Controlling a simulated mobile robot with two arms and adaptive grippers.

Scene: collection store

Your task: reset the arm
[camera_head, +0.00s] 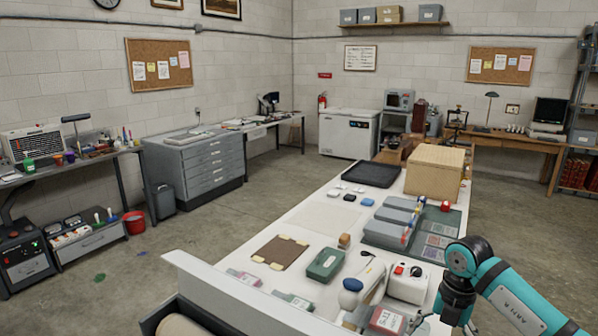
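My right arm, teal and black, comes in from the lower right and bends over the near right edge of the long white table (318,218). My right gripper (420,322) is low at the bottom edge of the picture, close to a box with a red label (387,320). Its fingers are small and partly cut off, so I cannot tell whether they are open or shut, or whether they touch the box. My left arm and gripper are not in view.
A green case (325,264), a brown board (277,252), grey boxes (392,222) and a large tan box (435,172) lie farther along. Floor left is mostly clear.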

